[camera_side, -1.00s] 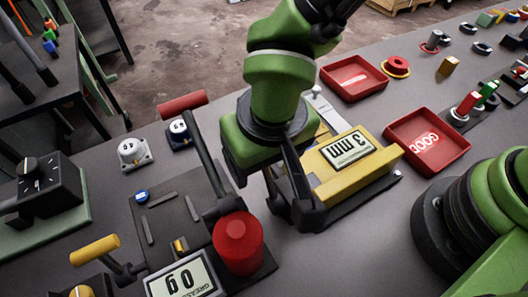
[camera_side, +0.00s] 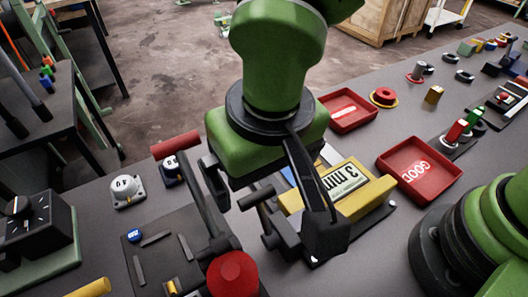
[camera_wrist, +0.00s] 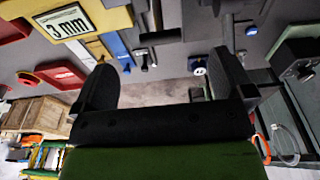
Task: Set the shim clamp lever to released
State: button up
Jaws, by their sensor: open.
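A yellow block with a "3 mm" label (camera_side: 343,180) sits on a dark base on the grey bench. It also shows at the upper left of the wrist view (camera_wrist: 68,22). A dark bar-ended lever (camera_side: 257,197) stands beside its left end; it looks like the shim clamp lever, but its setting cannot be told. My gripper (camera_side: 272,212) is open, with one finger left of this lever and the other in front of the yellow block. In the wrist view its fingers (camera_wrist: 163,72) are wide apart with nothing between them. The gripper hides part of the block and base.
A red-handled lever (camera_side: 176,144) and a red cylinder (camera_side: 233,275) stand close on the left. A dial unit (camera_side: 127,190) and a black knob box (camera_side: 35,222) are further left.

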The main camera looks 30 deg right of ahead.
aim_at(257, 194)
jog(key=shift+s+r, duration=0.15)
jog(key=shift+r, duration=0.65)
jog(key=shift+s+r, duration=0.1)
jog(key=shift+r, duration=0.7)
jog(key=shift+f, duration=0.1)
jog(key=w+f, duration=0.1)
jog(key=w+f+g, duration=0.1)
jog(key=shift+f+g, duration=0.3)
jog(key=shift+f, duration=0.05)
notch_tip(257, 194, down, 10)
jog(key=shift+r, duration=0.15)
